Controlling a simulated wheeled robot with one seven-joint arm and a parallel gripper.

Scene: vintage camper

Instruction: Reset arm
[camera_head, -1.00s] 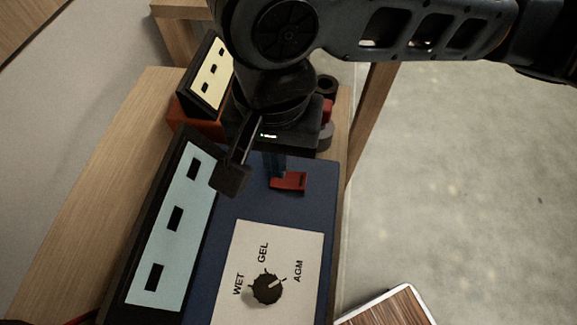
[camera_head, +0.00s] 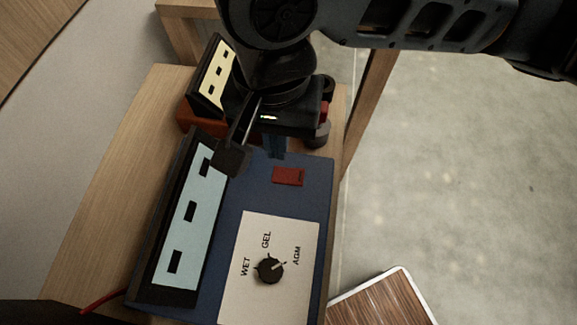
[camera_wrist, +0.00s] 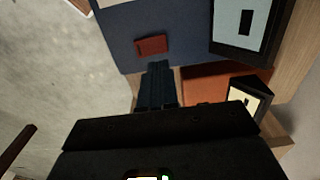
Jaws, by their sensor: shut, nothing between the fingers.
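My gripper (camera_head: 275,147) is over the far edge of a blue charger box, at the far side of a red switch. It is shut and empty, and its blue fingers (camera_wrist: 157,85) show in the wrist view, pointing towards the red switch (camera_wrist: 152,45). In the head view the red switch (camera_head: 288,176) lies fully visible on the blue box (camera_head: 258,190), a little apart from the fingers. The box also bears a white panel with a black dial (camera_head: 270,270) marked WET, GEL and AGM; its pointer is towards AGM.
A pale blue display (camera_head: 188,222) slants along the box's left side. A red-orange unit with a cream display (camera_head: 214,74) stands behind. The wooden bench (camera_head: 105,190) is bare on the left. A wood-topped piece (camera_head: 380,303) lies at lower right, with open floor beyond.

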